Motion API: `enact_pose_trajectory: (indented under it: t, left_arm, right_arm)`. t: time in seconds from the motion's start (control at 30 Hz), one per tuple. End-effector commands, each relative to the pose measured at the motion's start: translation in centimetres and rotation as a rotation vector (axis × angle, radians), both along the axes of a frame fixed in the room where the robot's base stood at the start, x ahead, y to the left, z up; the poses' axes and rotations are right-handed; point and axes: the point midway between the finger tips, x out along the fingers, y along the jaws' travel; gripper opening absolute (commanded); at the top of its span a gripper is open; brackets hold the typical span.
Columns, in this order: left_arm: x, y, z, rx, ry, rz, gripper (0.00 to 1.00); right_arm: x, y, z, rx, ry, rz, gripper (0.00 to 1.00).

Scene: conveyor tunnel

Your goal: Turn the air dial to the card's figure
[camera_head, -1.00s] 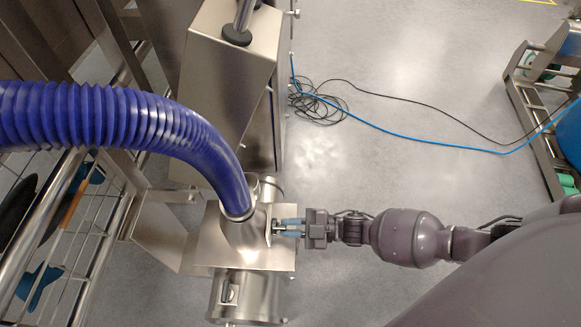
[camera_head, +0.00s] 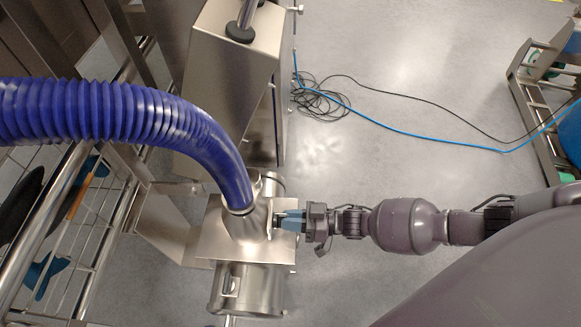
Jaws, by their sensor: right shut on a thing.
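My right gripper (camera_head: 290,220) reaches in from the right, level with the side of a steel blower unit (camera_head: 212,244). Its blue fingertips are shut at a small part on the unit's right side, where the air dial seems to be. The dial is mostly hidden by the fingers and seen edge-on, so its marks and setting cannot be read. No card with a figure can be made out in the head view. My left gripper is not in view.
A thick blue ribbed hose (camera_head: 150,115) runs from the left into the unit's top. A tall steel cabinet (camera_head: 215,90) stands behind it. A wire rack (camera_head: 75,245) is at left. Black and blue cables (camera_head: 320,104) lie on the otherwise clear floor; a wheeled steel frame (camera_head: 535,115) is at right.

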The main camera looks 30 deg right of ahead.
Motion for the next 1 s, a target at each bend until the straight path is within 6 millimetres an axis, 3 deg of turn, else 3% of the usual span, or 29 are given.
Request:
enact_pose_trajectory:
  t: [0.4, 0.93, 0.97, 1.0]
  left_arm:
    - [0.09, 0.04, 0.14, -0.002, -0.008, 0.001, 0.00]
    - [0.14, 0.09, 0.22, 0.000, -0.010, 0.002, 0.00]
    - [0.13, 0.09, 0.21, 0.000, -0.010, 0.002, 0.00]
    - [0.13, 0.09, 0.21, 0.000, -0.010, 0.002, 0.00]
  right_arm:
    - [0.04, -0.11, -0.05, 0.096, 0.143, 0.000, 0.00]
    - [0.03, -0.11, -0.06, 0.106, 0.160, -0.001, 0.00]
    - [0.03, -0.11, -0.06, 0.106, 0.160, -0.001, 0.20]
    - [0.03, -0.11, -0.06, 0.106, 0.159, -0.001, 0.27]
